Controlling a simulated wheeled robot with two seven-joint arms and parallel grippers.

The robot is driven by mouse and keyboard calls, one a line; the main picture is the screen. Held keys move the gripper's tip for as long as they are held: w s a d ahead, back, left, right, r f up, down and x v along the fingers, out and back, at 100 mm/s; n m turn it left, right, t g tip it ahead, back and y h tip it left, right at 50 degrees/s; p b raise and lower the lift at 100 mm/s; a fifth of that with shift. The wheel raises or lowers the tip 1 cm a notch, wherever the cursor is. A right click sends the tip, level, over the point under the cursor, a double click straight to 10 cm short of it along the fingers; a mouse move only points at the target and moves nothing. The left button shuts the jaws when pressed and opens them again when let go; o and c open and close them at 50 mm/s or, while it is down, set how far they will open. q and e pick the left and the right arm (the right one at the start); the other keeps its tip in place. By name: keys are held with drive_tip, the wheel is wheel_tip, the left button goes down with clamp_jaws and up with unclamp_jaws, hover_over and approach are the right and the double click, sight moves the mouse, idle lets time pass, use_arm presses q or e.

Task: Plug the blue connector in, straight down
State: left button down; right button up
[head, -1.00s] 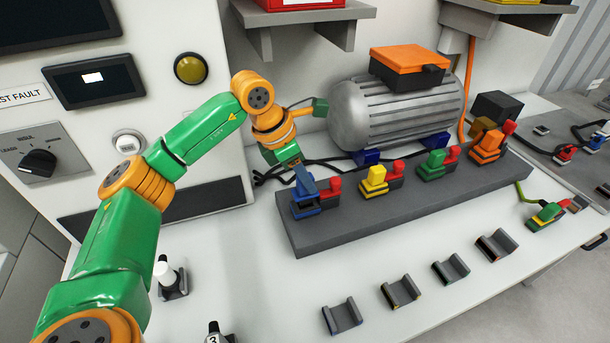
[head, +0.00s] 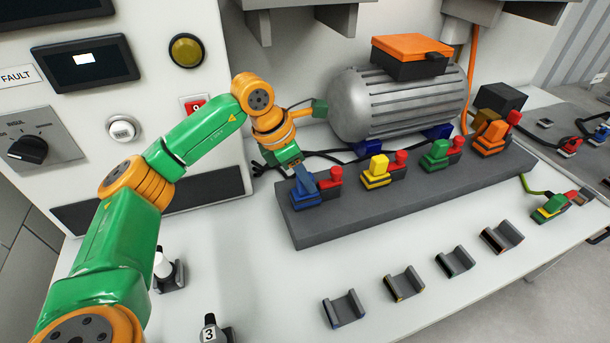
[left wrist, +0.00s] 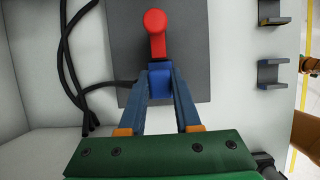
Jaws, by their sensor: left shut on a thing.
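The blue connector (head: 307,196) is at the left end of the grey block, beside a red lever (head: 336,174). My left gripper (head: 303,180) comes down on it from above. In the left wrist view the two fingers of my left gripper (left wrist: 161,82) are shut on the blue connector (left wrist: 160,90), with the red lever (left wrist: 155,22) just beyond. The fingers and connector body hide the socket, so I cannot tell how deep the connector sits. My right gripper is out of view.
The grey block (head: 400,205) also carries yellow (head: 376,170), green (head: 436,153) and orange (head: 491,136) connectors with red levers. A grey motor (head: 395,105) stands behind. Several empty grey holders (head: 344,308) lie in front. Black cables run behind the block's left end.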

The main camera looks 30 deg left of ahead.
use_arm(q)
drive_tip(key=shift+f, duration=0.15)
drive_tip(key=c, duration=0.5)
unclamp_jaws()
drive_tip(key=b+v, duration=0.1)
drive_tip(key=v, duration=0.5)
drive_tip(key=shift+r, duration=0.25)
wheel_tip(320, 180, up, 6)
drive_tip(key=p, duration=0.6)
hover_over(294, 194)
drive_tip(key=shift+s+a+f+b, duration=0.1)
drive_tip(key=shift+f+b, duration=0.15)
drive_tip(key=shift+b, duration=0.15)
